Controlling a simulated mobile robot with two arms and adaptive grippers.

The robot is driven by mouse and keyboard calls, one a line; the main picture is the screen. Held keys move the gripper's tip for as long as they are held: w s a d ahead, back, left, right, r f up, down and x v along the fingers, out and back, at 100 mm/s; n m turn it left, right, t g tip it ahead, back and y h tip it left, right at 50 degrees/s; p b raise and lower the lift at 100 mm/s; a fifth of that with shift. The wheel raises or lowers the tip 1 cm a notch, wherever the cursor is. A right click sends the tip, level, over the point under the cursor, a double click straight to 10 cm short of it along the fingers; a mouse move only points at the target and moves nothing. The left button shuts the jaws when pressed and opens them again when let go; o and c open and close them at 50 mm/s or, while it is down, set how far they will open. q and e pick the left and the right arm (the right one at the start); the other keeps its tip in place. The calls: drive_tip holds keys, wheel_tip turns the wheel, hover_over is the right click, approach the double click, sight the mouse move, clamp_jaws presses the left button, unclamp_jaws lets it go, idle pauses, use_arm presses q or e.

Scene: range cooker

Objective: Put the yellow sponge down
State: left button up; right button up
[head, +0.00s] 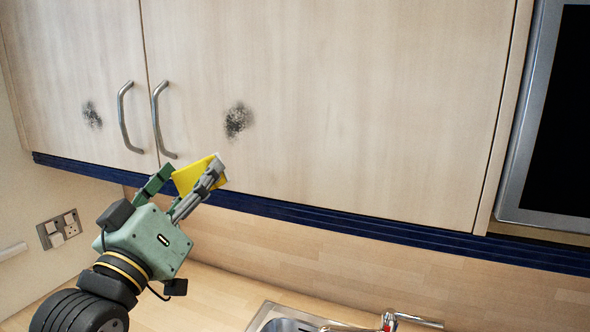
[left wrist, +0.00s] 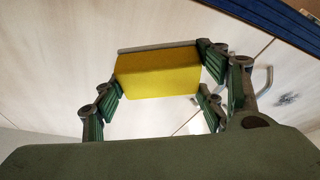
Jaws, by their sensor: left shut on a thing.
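The yellow sponge (head: 194,175) has a grey layer on one side. It is held between the fingers of my left gripper (head: 182,187), just in front of the lower edge of the wall cupboard, below the door handles. In the left wrist view the sponge (left wrist: 158,72) sits between the finger pads of the left gripper (left wrist: 160,95), with pale cupboard doors behind it. Its grey side faces away from the wrist. My right gripper is in neither view.
The cupboard doors (head: 330,100) bear two dark smudges (head: 238,120) and metal handles (head: 161,120). Below are a wooden worktop (head: 215,295), a sink (head: 285,324) with a tap (head: 388,320), and a wall socket (head: 59,229). The worktop left of the sink looks clear.

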use_arm(q)
drive_tip(key=s+d+f+b, duration=0.1)
drive_tip(key=s+f+b, duration=0.15)
drive_tip(key=f, duration=1.15)
drive_tip(key=s+f+b, duration=0.1)
drive_tip(key=f+b, duration=0.3)
drive_tip(key=f, duration=1.1)
drive_tip(key=s+a+f+n+y+b, duration=0.1)
drive_tip(key=s+f+y+b, duration=0.3)
drive_tip(key=s+f, duration=1)
wheel_tip(320, 180, down, 3)
drive_tip(key=shift+a+f+n+y+b, duration=0.1)
drive_tip(key=shift+a+n+y+b, duration=0.25)
drive_tip(key=shift+n+b, duration=0.35)
drive_tip(key=shift+w, duration=0.1)
